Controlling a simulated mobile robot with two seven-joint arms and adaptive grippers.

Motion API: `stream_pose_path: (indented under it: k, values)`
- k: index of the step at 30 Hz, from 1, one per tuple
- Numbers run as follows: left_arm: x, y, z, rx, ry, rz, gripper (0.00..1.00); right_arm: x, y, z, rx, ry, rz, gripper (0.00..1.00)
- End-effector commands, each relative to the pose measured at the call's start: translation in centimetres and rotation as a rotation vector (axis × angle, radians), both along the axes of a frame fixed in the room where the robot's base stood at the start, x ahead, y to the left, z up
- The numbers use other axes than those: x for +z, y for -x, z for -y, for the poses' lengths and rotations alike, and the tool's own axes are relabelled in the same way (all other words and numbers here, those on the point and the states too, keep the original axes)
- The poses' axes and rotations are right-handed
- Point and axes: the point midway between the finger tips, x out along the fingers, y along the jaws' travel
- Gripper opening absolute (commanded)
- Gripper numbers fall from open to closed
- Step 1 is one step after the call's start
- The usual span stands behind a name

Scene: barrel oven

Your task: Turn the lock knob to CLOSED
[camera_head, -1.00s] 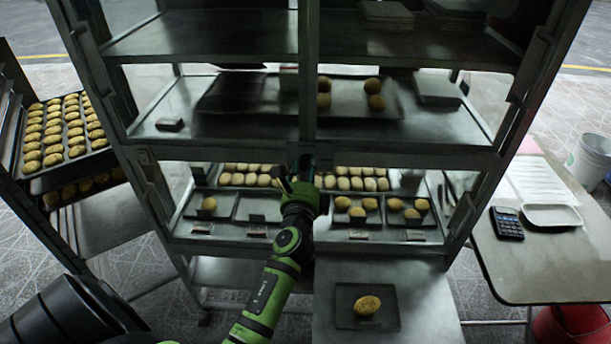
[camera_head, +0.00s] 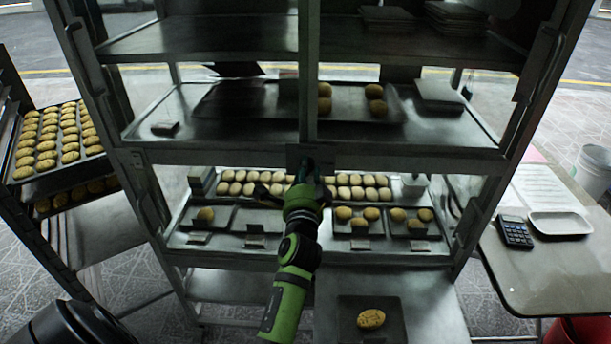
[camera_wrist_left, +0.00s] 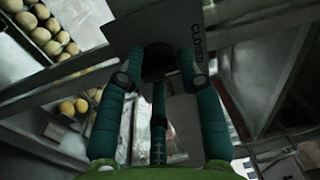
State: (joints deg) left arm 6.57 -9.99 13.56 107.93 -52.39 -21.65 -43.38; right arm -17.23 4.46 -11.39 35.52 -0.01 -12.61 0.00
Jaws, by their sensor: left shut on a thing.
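The lock knob (camera_wrist_left: 157,62) is a dark piece between my left fingertips in the left wrist view. It sits on a grey lock plate (camera_wrist_left: 133,28), where the word CLOSED reads along the right side. In the head view the plate (camera_head: 293,154) is on the cabinet's middle crossbar, and the knob is hidden behind my gripper. My left gripper (camera_head: 307,168) is at the plate, its teal fingers (camera_wrist_left: 158,75) shut on the knob. I cannot make out which way the knob points. My right gripper is in neither view.
The glass cabinet (camera_head: 400,158) holds trays of buns on its shelves. A bun rack (camera_head: 40,175) stands at the left. A table (camera_head: 540,275) with a calculator (camera_head: 514,231) and a white tray (camera_head: 559,223) is at the right. A dark tray (camera_head: 350,310) with one bun lies below.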

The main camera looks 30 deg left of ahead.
Motion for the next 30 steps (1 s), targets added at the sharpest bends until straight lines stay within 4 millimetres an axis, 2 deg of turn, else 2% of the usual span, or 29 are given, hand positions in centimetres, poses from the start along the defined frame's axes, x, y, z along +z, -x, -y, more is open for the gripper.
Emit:
stream_pose_path:
  k: [1, 18, 19, 20, 21, 30]
  values:
    - [-0.69, -0.06, 0.31, -0.006, 0.023, -0.002, 0.04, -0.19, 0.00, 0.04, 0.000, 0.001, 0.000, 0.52]
    - [-0.57, -0.10, 0.35, -0.006, 0.051, 0.016, 0.04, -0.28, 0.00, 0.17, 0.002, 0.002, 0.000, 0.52]
    - [-0.57, -0.10, 0.36, -0.007, 0.051, 0.016, 0.40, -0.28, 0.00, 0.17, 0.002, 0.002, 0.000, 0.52]
    - [-0.56, -0.10, 0.35, -0.007, 0.051, 0.016, 0.52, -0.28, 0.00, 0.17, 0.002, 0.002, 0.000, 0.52]
    - [-0.52, -0.10, 0.35, -0.007, 0.049, 0.016, 0.59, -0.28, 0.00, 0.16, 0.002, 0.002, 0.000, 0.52]
    - [-0.11, -0.05, 0.12, -0.002, 0.042, 0.021, 0.59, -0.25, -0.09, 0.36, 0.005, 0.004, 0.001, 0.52]
